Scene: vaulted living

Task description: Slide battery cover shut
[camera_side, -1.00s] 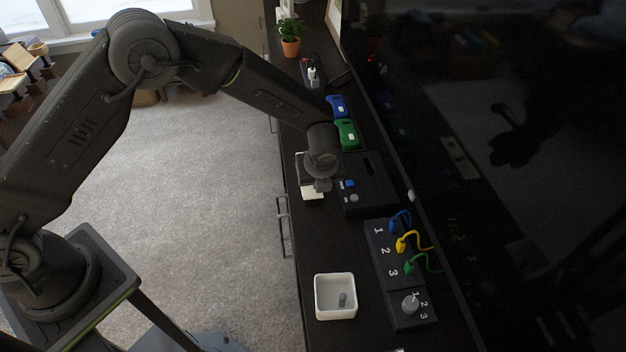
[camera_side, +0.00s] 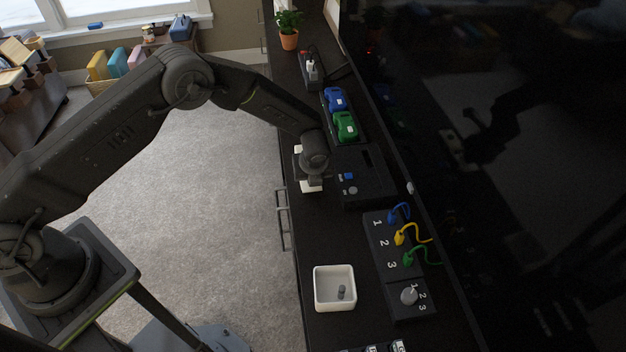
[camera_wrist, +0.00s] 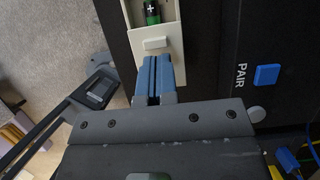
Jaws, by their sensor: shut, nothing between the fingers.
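The cream battery case (camera_wrist: 172,68) lies on the dark counter, and its pale body also shows below my gripper in the side view (camera_side: 311,187). In the wrist view its cover (camera_wrist: 174,54) has a raised ridge (camera_wrist: 155,43). Beyond the cover the compartment is open, showing part of a green and black battery (camera_wrist: 152,12) with a plus sign. My gripper (camera_wrist: 156,60) has its blue fingers together and empty, tips just on the near side of the ridge. I cannot tell whether they touch it. In the side view my gripper (camera_side: 314,180) partly hides the case.
A black box with a blue PAIR button (camera_wrist: 267,75) stands right of the case. A white bin (camera_side: 334,306) holds a small grey object. Blue, yellow and green cables (camera_side: 400,238) and a knob panel (camera_side: 409,297) lie nearer. Blue and green devices (camera_side: 346,126) are farther back.

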